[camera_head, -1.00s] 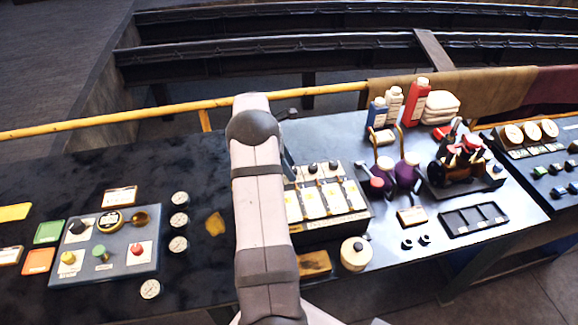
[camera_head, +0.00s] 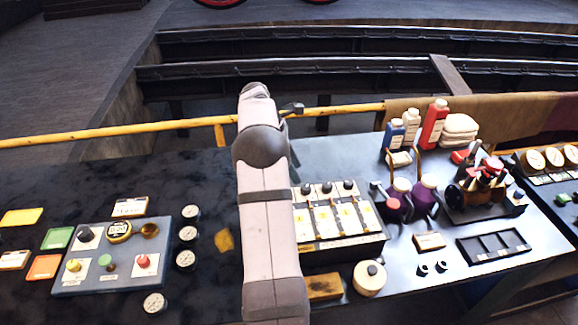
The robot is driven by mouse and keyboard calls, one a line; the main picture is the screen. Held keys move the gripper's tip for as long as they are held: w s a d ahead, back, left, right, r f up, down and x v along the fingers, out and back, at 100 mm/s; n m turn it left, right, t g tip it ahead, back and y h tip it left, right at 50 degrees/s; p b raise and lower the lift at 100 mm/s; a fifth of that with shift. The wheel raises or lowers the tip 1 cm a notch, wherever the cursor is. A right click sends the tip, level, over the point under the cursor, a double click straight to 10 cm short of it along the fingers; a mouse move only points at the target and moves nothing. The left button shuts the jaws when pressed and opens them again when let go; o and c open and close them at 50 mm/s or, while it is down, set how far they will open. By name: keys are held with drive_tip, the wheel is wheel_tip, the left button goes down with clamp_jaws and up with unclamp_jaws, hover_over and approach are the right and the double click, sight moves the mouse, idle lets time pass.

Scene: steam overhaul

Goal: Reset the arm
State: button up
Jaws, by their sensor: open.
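My arm (camera_head: 266,220) rises from the bottom middle of the head view, with its upper joint in front of the yellow rail. A small dark part of my arm's far end pokes out to the right of that joint. My gripper's fingers are hidden behind the arm, and I see nothing held. The arm covers a strip of the dark bench (camera_head: 200,290), just left of the panel of white and yellow switches (camera_head: 335,222).
A grey-blue button box (camera_head: 112,258) and several gauges (camera_head: 187,234) lie left of the arm. A round cream pot (camera_head: 369,277), purple oil cans (camera_head: 424,194), bottles (camera_head: 434,123), a small engine model (camera_head: 484,186) and a black tray (camera_head: 493,246) stand right. A yellow rail (camera_head: 130,132) runs behind.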

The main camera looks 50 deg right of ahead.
drive_tip(key=shift+m+t, duration=0.6)
drive_tip(key=shift+t, duration=0.2)
drive_tip(key=w+a, duration=0.1)
drive_tip(key=a, duration=0.3)
drive_tip(key=w+a+r+p, duration=0.1)
drive_tip(key=w+a, duration=0.1)
drive_tip(key=a, duration=0.2)
drive_tip(key=w+a+r, duration=0.1)
drive_tip(key=w+a, duration=0.1)
drive_tip(key=a, duration=0.2)
drive_tip(key=shift+w+a+r+p, duration=0.1)
drive_tip(key=shift+w+r+p, duration=0.1)
drive_tip(key=shift+w+p, duration=0.1)
drive_tip(key=a+r+m+t+y+p, duration=0.1)
drive_tip(key=a+m+p, duration=0.1)
drive_tip(key=a, duration=1.2)
drive_tip(key=s+a+f+m+t+y+p, duration=0.1)
drive_tip(key=s+a+m, duration=0.1)
drive_tip(key=s+a, duration=0.65)
drive_tip(key=s+a+m+y+p, duration=0.15)
drive_tip(key=s+a, duration=0.35)
drive_tip(key=a, duration=0.6)
wheel_tip(320, 180, down, 14)
drive_tip(key=b, duration=1.4)
drive_tip(key=shift+w+d+h, duration=0.15)
drive_tip(key=shift+d+h, duration=0.15)
drive_tip(key=shift+h, duration=0.05)
drive_tip(key=shift+r+m, duration=0.1)
drive_tip(key=shift+m, duration=0.15)
